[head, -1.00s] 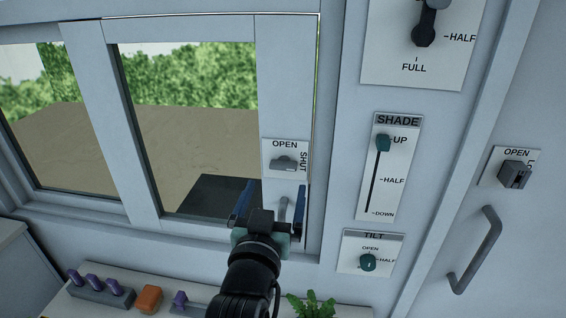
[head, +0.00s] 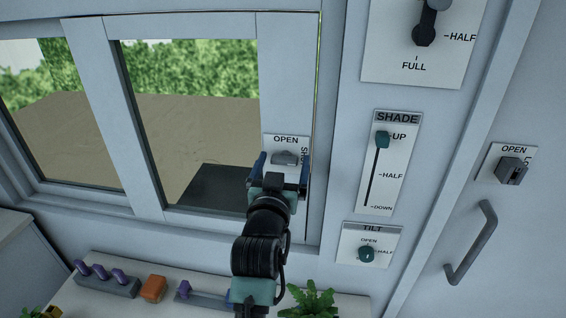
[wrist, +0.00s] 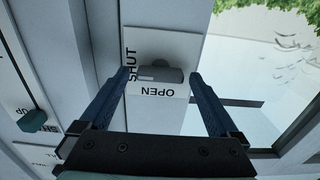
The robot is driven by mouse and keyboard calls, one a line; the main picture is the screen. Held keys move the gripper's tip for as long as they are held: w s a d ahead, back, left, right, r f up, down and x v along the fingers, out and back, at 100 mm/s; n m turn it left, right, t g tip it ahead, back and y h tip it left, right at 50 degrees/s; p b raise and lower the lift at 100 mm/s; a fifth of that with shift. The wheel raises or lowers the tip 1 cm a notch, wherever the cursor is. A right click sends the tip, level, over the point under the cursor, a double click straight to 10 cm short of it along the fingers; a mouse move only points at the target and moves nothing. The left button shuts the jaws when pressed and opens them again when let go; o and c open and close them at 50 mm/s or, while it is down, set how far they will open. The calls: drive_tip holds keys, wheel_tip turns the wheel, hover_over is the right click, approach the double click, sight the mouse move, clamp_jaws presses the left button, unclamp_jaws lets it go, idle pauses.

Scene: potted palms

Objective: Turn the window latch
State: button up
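The window latch (head: 285,158) is a small grey handle on a white plate marked OPEN and SHUT, on the window's right frame. It lies roughly level, below the word OPEN in the head view. My gripper (head: 281,172) is open just below and in front of the latch. In the wrist view the latch (wrist: 162,74) shows upside down beyond and between the two blue fingers (wrist: 158,84). The fingers are spread wider than the latch, and no contact is visible. My gripper hides the lower part of the plate in the head view.
Right of the window are a shade slider (head: 382,140), a tilt knob (head: 366,254) and a door with a grey handle (head: 472,245). Below, a ledge holds purple pegs (head: 100,272), an orange block (head: 153,288) and a green plant (head: 310,299).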

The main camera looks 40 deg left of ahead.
drive_tip(key=c, duration=1.2)
drive_tip(key=shift+c, duration=0.2)
drive_tip(key=n, duration=0.4)
drive_tip(key=shift+n, duration=0.4)
drive_tip(key=n, duration=0.4)
drive_tip(key=shift+a+n, duration=0.1)
drive_tip(key=shift+n, duration=0.2)
drive_tip(key=n+p, duration=0.1)
drive_tip(key=n, duration=0.3)
drive_tip(key=shift+s, duration=0.1)
drive_tip(key=shift+f+n+p, duration=0.2)
drive_tip(key=shift+n+p, duration=0.75)
drive_tip(key=shift+n, duration=1.45)
drive_tip(key=o, duration=1.4)
